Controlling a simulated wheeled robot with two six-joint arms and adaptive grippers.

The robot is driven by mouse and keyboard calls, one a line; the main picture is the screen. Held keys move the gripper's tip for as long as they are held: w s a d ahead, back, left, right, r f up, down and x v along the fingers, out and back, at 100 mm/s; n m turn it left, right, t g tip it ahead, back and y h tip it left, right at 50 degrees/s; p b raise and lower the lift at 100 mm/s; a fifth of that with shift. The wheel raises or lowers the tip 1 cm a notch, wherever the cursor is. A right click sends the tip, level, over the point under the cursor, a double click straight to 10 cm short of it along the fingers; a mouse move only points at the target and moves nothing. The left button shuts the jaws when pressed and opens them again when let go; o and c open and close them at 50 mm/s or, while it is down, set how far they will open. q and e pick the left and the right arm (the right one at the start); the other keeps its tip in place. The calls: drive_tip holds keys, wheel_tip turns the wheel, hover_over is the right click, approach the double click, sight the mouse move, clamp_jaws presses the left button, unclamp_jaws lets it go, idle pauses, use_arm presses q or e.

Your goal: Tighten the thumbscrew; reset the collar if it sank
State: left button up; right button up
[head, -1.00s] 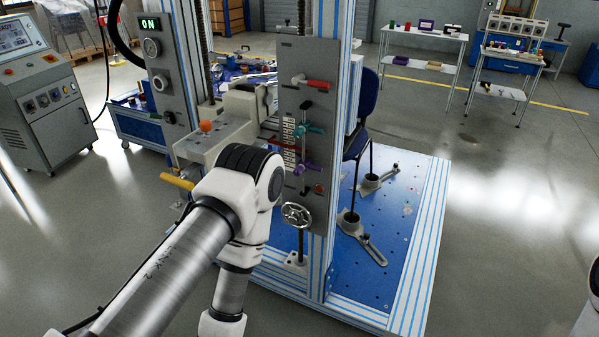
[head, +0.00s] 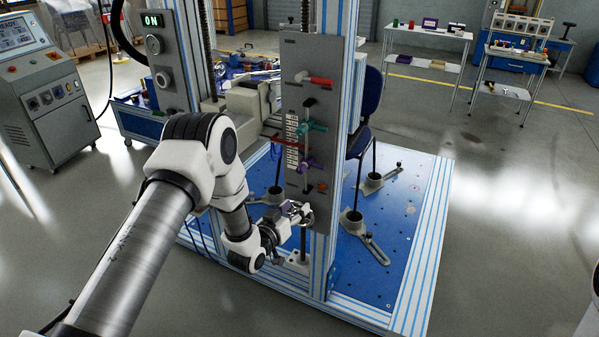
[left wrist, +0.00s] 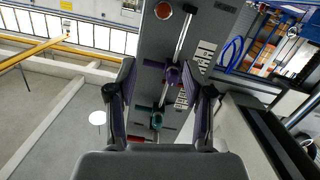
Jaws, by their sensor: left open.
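A grey upright panel (head: 324,75) carries a vertical slotted rod with a teal clamp-like knob (head: 312,127) above a purple one (head: 307,163). I cannot tell which part is the thumbscrew or which the collar. A white scale plate (head: 291,140) and a red pointer lie left of the rod. My left gripper (head: 299,212) is low at the panel, below the purple knob, in front of the handwheel, which it mostly hides. In the left wrist view the open, empty fingers (left wrist: 162,92) frame the purple knob (left wrist: 172,76) and teal knob (left wrist: 157,119), both beyond them.
A red handle (head: 316,80) juts from the panel's top and an orange button (head: 322,187) sits low on it. Frame posts (head: 340,110) stand right beside the panel. A blue chair (head: 371,95) stands behind on the blue base plate (head: 385,215).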

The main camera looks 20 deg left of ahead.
use_arm(q)
drive_tip(key=t, duration=0.1)
approach(299, 171)
drive_tip(key=w, duration=0.3)
drive_tip(key=shift+n+y, duration=0.3)
drive_tip(key=shift+y, duration=0.1)
drive_tip(key=w, duration=0.7)
drive_tip(key=shift+w+d+f+p, duration=0.1)
drive_tip(key=shift+w+d+p, duration=0.1)
drive_tip(key=shift+d+p, duration=0.2)
drive_tip(key=shift+c, duration=0.3)
clamp_jaws()
